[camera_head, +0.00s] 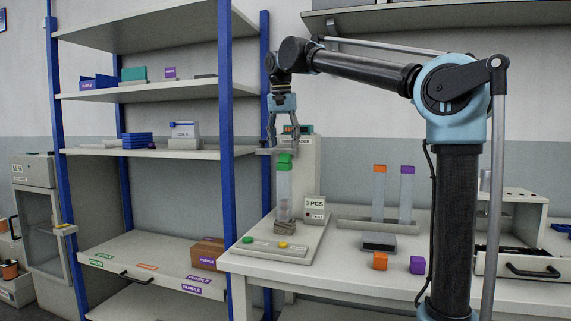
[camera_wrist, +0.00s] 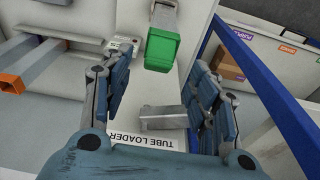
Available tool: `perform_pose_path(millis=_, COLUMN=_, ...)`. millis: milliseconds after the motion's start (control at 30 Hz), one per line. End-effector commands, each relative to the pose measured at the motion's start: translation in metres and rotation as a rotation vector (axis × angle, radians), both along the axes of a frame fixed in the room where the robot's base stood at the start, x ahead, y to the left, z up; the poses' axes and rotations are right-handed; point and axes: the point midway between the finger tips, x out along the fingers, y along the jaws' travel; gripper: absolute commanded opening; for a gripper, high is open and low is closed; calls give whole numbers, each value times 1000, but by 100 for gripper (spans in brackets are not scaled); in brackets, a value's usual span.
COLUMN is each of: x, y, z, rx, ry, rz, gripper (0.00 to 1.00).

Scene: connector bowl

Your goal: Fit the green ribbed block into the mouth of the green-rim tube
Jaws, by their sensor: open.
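The green-rim tube (camera_head: 284,184) stands upright on the loader base in the head view. A narrower green piece, apparently the green ribbed block (camera_head: 286,157), shows at its top, seemingly seated in the mouth and sticking up above the rim. I cannot tell how deep it sits, and its ribs are too small to make out. In the wrist view the green top (camera_wrist: 163,50) lies between and beyond my fingers. My gripper (camera_head: 283,143) points down just above it, open and empty, with its fingers apart; they also show in the wrist view (camera_wrist: 162,80).
The loader post (camera_head: 306,165) stands close behind. The blue shelf upright (camera_head: 226,150) is near on the left. Orange-rim (camera_head: 379,195) and purple-rim (camera_head: 406,197) tubes stand right, behind orange (camera_head: 380,261) and purple (camera_head: 417,265) blocks.

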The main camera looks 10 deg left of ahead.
Motion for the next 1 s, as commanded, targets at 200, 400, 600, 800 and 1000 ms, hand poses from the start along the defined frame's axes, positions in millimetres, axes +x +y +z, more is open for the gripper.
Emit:
perform_pose_path(millis=200, x=6, y=-2, z=-29, rx=0, ry=0, rz=-1, gripper=54)
perform_pose_path(millis=400, x=8, y=-2, z=-45, rx=0, ry=0, rz=0, gripper=54)
perform_pose_path(millis=600, x=8, y=-2, z=-46, rx=0, ry=0, rz=1, gripper=54)
perform_pose_path(millis=800, x=8, y=-1, z=-46, rx=0, ry=0, rz=1, gripper=20)
perform_pose_path(millis=1000, x=8, y=-1, z=-46, rx=0, ry=0, rz=2, gripper=7)
